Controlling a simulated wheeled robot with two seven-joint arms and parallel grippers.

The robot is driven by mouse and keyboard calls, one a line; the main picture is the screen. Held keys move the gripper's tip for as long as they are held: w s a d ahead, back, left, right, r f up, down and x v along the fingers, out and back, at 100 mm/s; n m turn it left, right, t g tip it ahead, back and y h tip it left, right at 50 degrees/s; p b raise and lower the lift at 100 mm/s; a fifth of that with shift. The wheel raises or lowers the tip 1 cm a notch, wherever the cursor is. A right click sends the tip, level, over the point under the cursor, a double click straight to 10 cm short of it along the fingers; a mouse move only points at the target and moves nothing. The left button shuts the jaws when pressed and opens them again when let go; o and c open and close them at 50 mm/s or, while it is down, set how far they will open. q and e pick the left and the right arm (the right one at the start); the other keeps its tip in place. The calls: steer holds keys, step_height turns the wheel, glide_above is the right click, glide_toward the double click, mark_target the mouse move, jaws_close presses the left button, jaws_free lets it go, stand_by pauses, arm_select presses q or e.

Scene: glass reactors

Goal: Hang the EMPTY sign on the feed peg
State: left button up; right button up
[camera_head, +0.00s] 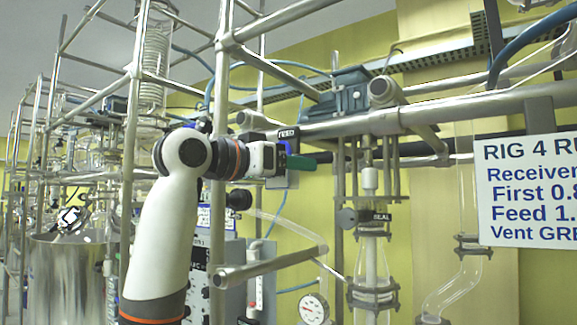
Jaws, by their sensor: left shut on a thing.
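My left arm comes up from the lower left, and its gripper (284,160) points right in the middle of the view. The gripper is shut on a dark green piece (303,165) at its fingertips. I take this to be the EMPTY sign seen nearly edge-on; no wording on it is readable. A small blue-edged label (289,133) that seems to read FEED shows just above the gripper. I cannot make out the feed peg; the gripper may hide it. My right gripper is not in view.
Metal frame tubes (222,110) stand behind and above the arm. A glass column (371,230) with a SEAL tag stands to the right. A white RIG 4 board (530,190) is at the right edge. A horizontal bar (270,262) juts out below the gripper.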

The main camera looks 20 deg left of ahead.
arm_select(q)
steer(key=shift+f, duration=0.4)
stand_by(0.6)
steer(key=o, duration=1.1)
steer(key=shift+c, duration=1.2)
steer(key=shift+s+a+b, duration=0.1)
steer(key=shift+b, duration=0.2)
steer(key=b+v, duration=0.2)
steer(key=v, duration=0.4)
steer(key=shift+s, duration=0.3)
steer(key=shift+a, duration=0.2)
